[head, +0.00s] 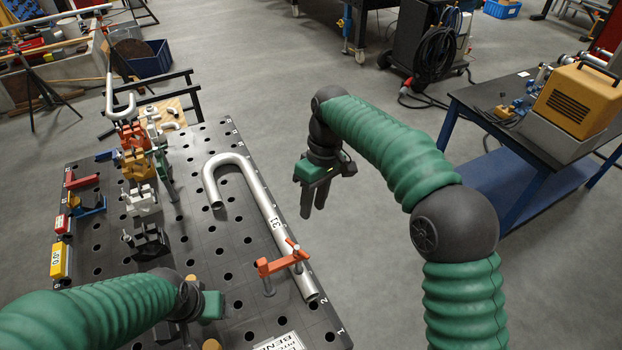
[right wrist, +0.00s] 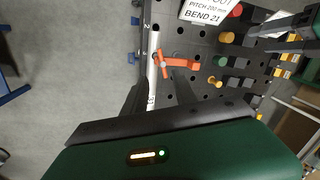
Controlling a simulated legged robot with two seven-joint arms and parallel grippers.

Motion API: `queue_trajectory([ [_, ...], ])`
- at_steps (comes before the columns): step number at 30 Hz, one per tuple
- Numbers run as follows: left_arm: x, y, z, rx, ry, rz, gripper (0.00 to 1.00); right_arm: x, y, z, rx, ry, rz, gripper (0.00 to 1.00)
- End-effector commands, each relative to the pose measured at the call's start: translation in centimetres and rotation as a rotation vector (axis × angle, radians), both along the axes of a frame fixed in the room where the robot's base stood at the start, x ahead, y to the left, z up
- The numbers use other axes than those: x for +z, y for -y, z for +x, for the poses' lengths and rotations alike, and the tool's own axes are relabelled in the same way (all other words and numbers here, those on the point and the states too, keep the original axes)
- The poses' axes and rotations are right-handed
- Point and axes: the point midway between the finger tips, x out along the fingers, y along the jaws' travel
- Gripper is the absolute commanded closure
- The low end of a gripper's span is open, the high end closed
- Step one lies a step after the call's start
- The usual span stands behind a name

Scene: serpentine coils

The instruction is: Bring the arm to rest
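My right gripper (head: 313,208) hangs in the air past the right edge of the perforated bench (head: 215,275), over the floor, fingers pointing down. In the right wrist view its two dark fingers (right wrist: 158,95) are apart with nothing held between them. The bent silver pipe (head: 262,205), marked 31, lies on the bench to the left of the right gripper, with a clear gap. An orange clamp (head: 283,262) sits across its near end. My left gripper (head: 205,308) is low over the near part of the bench; its fingers are mostly hidden.
Several bending blocks and fixtures (head: 138,165) stand along the bench's left side. A white label card (right wrist: 212,10) lies at the near edge. A blue table (head: 535,130) with a yellow machine (head: 578,98) stands at right. The floor between bench and table is free.

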Motion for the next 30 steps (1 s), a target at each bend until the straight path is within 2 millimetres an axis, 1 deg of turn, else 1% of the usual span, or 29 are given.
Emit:
queue_trajectory([
  [3,0.0,0.0,0.0,0.0,0.0,0.0,0.35,-0.1,0.0,0.0,-0.001,0.001,-0.001,0.67],
  [5,-0.2,0.0,0.0,0.0,0.0,0.0,0.35,-0.5,0.2,-0.2,-0.012,0.005,-0.006,0.67],
  [8,-1.1,0.0,0.0,0.0,0.0,0.0,0.35,-2.3,1.5,-1.2,-0.07,0.032,-0.034,0.67],
  [11,-2.4,0.0,0.0,0.0,0.0,0.0,0.35,-5.4,4.2,-3.4,-0.19,0.088,-0.074,0.67],
  [12,-2.9,0.0,0.0,0.0,0.0,0.0,0.35,-6.8,5.6,-4.7,-0.25,0.113,-0.088,0.67],
  [14,-3.6,0.0,0.0,0.0,0.0,0.0,0.35,-8.8,7.8,-7.0,-0.342,0.151,-0.104,0.67],
  [15,-4.1,0.0,0.0,0.0,0.0,0.0,0.35,-10.2,9.3,-8.6,-0.405,0.175,-0.111,0.67],
  [17,-4.7,0.0,0.0,0.0,0.0,0.0,0.35,-12.0,11.3,-11.3,-0.497,0.21,-0.116,0.67],
  [18,-5.0,0.0,0.0,0.0,0.0,0.0,0.35,-13.2,12.5,-13.1,-0.554,0.229,-0.117,0.67],
  [21,-5.6,0.0,0.0,0.0,0.0,0.0,0.35,-15.3,14.5,-16.9,-0.668,0.269,-0.111,0.67],
  [22,-5.7,0.0,0.0,0.0,0.0,0.0,0.35,-15.7,14.8,-17.7,-0.692,0.276,-0.108,0.67],
  [24,-5.8,0.0,0.0,0.0,0.0,0.0,0.35,-16.3,15.4,-19.0,-0.733,0.289,-0.104,0.67],
  [25,-5.8,0.0,0.0,0.0,0.0,0.0,0.35,-16.5,15.5,-19.4,-0.743,0.293,-0.102,0.67],
  [27,-5.8,0.0,0.0,0.0,0.0,0.0,0.35,-16.6,15.6,-19.7,-0.753,0.296,-0.101,0.67],
  [30,-5.7,0.0,0.0,0.0,0.0,0.0,0.35,-16.6,15.6,-19.7,-0.752,0.296,-0.1,0.67],
])
